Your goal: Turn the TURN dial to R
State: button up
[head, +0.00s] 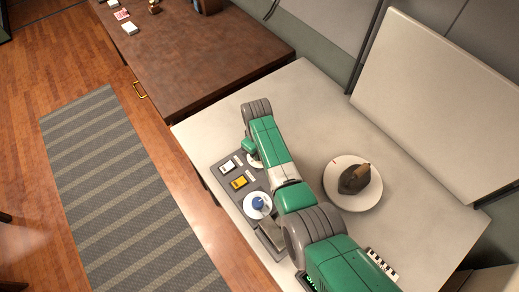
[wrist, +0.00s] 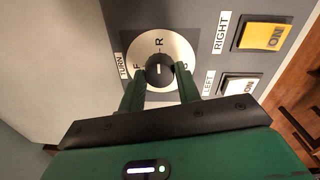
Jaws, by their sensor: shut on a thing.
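The TURN dial (wrist: 158,72) is a dark round knob on a silver disc at the top middle of the wrist view. The disc carries an R at its top, an F at its left and a partly hidden letter at its right. A small pale mark on the knob points up, roughly toward R. My gripper (wrist: 160,82) has its two green fingers on either side of the knob and is shut on it. In the head view my gripper (head: 251,155) is over the dial's pale disc and hides most of it.
The grey panel also holds a yellow RIGHT switch (wrist: 264,36) and a white LEFT switch (wrist: 239,86). A blue knob (head: 259,203) on a white disc stands nearby. A plate (head: 342,202) with a dark brown object sits right of my arm.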

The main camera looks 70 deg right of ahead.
jog(key=o, duration=1)
jog(key=r+p, duration=0.1)
jog(key=r, duration=0.7)
jog(key=shift+a+p, duration=0.2)
jog(key=shift+p, duration=0.15)
